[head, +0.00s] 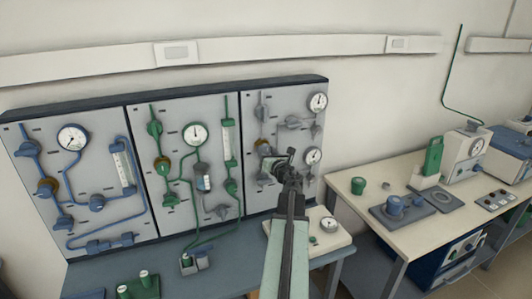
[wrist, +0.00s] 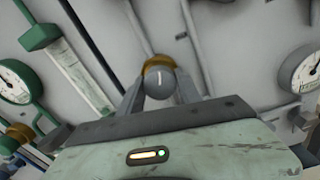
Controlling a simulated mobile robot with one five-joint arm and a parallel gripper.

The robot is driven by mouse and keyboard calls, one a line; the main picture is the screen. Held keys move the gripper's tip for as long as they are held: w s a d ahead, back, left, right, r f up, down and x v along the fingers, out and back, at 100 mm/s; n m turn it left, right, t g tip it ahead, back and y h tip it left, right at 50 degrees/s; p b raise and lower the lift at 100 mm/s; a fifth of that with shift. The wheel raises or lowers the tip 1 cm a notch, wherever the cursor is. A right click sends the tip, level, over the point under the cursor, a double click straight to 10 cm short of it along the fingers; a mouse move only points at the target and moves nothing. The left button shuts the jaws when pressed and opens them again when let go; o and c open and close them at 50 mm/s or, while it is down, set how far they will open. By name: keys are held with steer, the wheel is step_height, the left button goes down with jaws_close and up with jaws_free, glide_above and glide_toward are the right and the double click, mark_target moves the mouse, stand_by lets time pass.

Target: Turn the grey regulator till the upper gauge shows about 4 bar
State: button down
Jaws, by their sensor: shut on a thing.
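The grey regulator is a round grey knob with a white mark and a brass collar; it shows in the wrist view (wrist: 160,80). My gripper (head: 272,165) reaches to the grey right-hand panel (head: 290,190). In the wrist view its two fingers stand on either side of the knob and are shut on it. The white mark points roughly upward there. In the head view the gripper hides most of the knob. The upper gauge (head: 318,102) sits at the panel's top right; its needle is too small to read surely. A lower gauge (head: 313,155) is below it.
A green-piped panel (head: 180,190) and a blue-piped panel (head: 80,180) stand to the left. A bench (head: 375,215) at right carries a green pot (head: 358,186), a hotplate and a boxy device (head: 462,155). A white scale-like unit (head: 328,224) stands below the grey panel.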

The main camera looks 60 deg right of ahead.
steer(key=c, duration=2.2)
jaws_free()
steer(key=m, duration=0.4)
steer(key=shift+m, duration=0.3)
steer(key=c, duration=2.2)
jaws_free()
steer(key=c, duration=0.8)
jaws_free()
steer(key=shift+a, duration=0.1)
steer(key=v, duration=0.7)
steer(key=shift+s+a, duration=0.25)
